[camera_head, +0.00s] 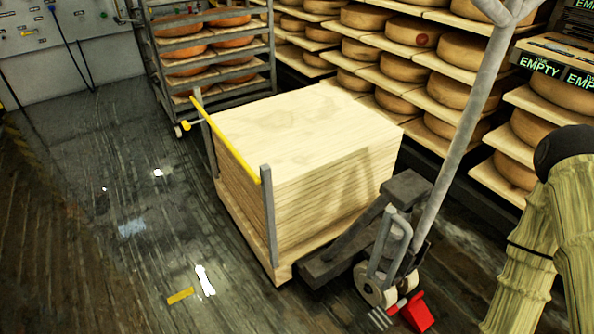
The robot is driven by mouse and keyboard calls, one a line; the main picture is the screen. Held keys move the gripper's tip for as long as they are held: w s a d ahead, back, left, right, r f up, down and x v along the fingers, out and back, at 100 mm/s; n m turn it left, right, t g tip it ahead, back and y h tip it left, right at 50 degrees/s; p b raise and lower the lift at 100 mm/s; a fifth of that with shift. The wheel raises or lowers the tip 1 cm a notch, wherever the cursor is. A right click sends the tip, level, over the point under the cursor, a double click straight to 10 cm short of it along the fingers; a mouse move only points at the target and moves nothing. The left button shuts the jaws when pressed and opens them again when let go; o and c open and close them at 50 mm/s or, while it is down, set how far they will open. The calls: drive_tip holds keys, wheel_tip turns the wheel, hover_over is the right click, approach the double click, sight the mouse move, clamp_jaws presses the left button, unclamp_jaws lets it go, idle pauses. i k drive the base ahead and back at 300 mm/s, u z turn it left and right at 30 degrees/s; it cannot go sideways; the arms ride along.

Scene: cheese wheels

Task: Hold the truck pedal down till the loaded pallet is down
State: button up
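The pallet truck (405,194) stands at the right end of the loaded pallet (238,232), with its grey handle rising to the top of the view. Low by its wheels is a red wedge-shaped part (418,312), which looks like the pedal. A small grey ribbed piece (380,318) lies beside it. The pallet carries a tall stack of pale boards (305,130). Whether its underside touches the floor is unclear. My arm, in a yellowish sleeve, comes down at the right edge. My gripper is out of the picture.
A grey rack of cheese wheels (215,60) stands behind the pallet. Shelves of cheese (400,65) line the back right. Black "EMPTY" boxes (555,60) sit top right. Dark floor at left is mostly open, with a yellow strip (181,296) and white patches.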

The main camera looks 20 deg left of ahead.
sight(381, 321)
drive_tip(key=u, duration=0.45)
drive_tip(key=k, duration=1.05)
drive_tip(key=u, duration=0.15)
